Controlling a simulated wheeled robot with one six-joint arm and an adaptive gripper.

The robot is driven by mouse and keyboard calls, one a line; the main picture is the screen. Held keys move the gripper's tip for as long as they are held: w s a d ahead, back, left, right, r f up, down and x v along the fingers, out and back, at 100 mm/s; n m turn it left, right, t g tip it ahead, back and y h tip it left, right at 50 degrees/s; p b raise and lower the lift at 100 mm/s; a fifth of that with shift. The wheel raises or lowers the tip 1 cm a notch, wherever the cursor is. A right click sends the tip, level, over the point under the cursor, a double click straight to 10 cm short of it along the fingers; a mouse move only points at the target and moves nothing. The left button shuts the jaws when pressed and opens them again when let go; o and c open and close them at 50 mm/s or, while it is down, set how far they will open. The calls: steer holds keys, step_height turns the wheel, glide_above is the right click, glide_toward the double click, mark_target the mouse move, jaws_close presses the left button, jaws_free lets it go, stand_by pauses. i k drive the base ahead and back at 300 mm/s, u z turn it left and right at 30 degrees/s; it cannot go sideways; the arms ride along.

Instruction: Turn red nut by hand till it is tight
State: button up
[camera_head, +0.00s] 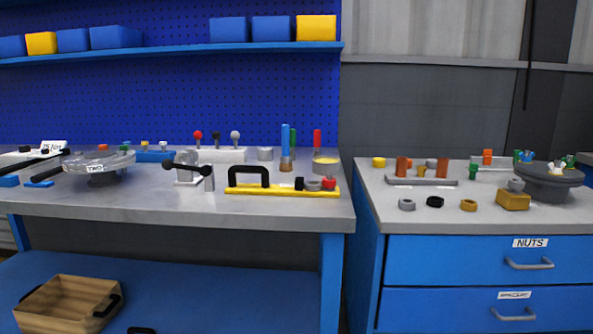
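A flanged shell with a wide pale flange (118,161) stands at the left of the left bench and bears a label reading "TWO". A small red piece (103,147) shows at its top; it may be the red nut but is too small to tell. Another small red piece (328,183) sits at the right end of the yellow tray (285,191), beside dark and grey rings; I cannot tell whether it is a nut. My gripper is not in view.
Long black-handled tools (38,163) lie at the bench's left end. Levers with red, black and grey knobs (216,150) stand at the back. The right bench (390,220) holds loose rings and a dark round holder (545,180). A drawer label reads "NUTS" (530,243).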

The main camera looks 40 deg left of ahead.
mark_target(328, 183)
steer(key=u, duration=0.8)
steer(key=i, duration=0.9)
steer(key=u, duration=0.95)
